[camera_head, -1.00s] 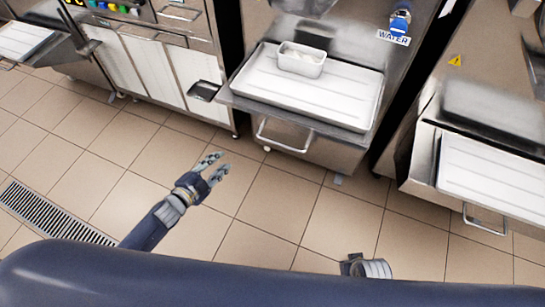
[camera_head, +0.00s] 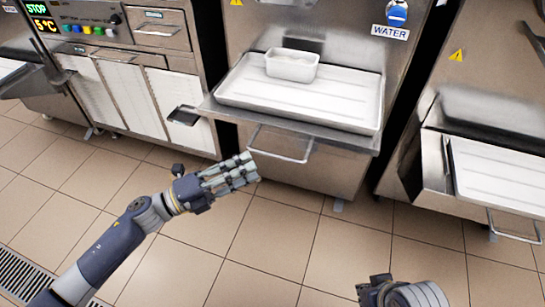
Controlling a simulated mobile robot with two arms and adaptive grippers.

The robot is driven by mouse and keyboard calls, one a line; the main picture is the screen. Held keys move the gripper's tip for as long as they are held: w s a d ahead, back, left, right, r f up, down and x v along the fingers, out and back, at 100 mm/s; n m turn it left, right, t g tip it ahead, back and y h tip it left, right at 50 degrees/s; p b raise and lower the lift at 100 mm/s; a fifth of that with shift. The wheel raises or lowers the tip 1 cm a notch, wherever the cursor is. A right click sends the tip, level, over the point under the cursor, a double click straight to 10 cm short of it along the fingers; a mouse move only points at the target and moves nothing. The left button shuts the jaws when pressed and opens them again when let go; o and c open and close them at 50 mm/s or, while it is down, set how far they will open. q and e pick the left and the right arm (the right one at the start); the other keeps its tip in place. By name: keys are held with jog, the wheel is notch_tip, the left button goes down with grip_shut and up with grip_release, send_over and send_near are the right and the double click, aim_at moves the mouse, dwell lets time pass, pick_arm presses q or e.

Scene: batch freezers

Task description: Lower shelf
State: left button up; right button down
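The middle steel machine has a shelf (camera_head: 205,106) sticking out from its front at low height. A white ribbed tray (camera_head: 300,104) lies on this shelf, with a small white rectangular tub (camera_head: 292,66) at its back. My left gripper (camera_head: 250,168) is in front of the machine, below and left of the shelf's front edge, with its fingers pointing right. Its fingers look close together from this angle, and I cannot tell whether they are shut. I see nothing held in it. Part of my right arm shows at the bottom edge; its fingers are not visible.
A bar handle (camera_head: 282,146) sits under the shelf, close to my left gripper. A blue WATER fitting (camera_head: 397,14) is above right. Another machine with a white tray (camera_head: 500,180) stands right, a control-panel unit (camera_head: 85,28) left. The tiled floor (camera_head: 255,255) in front is clear.

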aim_at(273, 154)
pick_arm(q)
jog(key=x, duration=0.8)
jog(key=shift+w, duration=0.1)
jog(key=shift+c, duration=0.2)
grip_shut()
